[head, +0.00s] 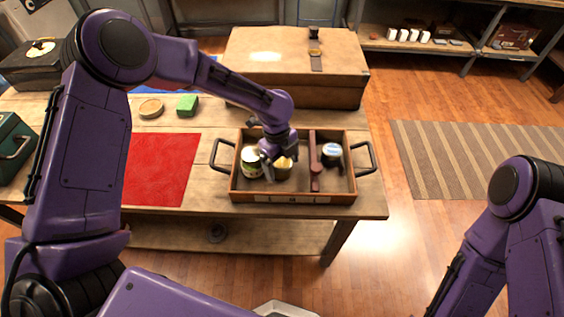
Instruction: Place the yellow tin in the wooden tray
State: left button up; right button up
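The wooden tray (291,197) sits on the table's right part, with a black handle at each end and a reddish-brown divider across it. The yellow tin (283,172) is inside the tray's left compartment, partly hidden by my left gripper (277,159). The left gripper points down into the tray, its fingers at the tin's top. I cannot tell whether they grip it or stand apart from it. Whether the tin rests on the tray floor is also unclear. My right gripper is out of view; only part of that arm shows at the lower right.
A dark jar with a pale lid (332,153) is right of the divider. A large wooden case (290,75) stands behind the tray.

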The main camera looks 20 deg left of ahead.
pick_arm(q)
notch_tip(320, 180, up, 12)
jog(key=a, duration=0.1)
jog(key=shift+w+a+r+b, duration=0.15)
jog(key=shift+w+a+b, duration=0.15)
jog(key=shift+w+b, duration=0.15)
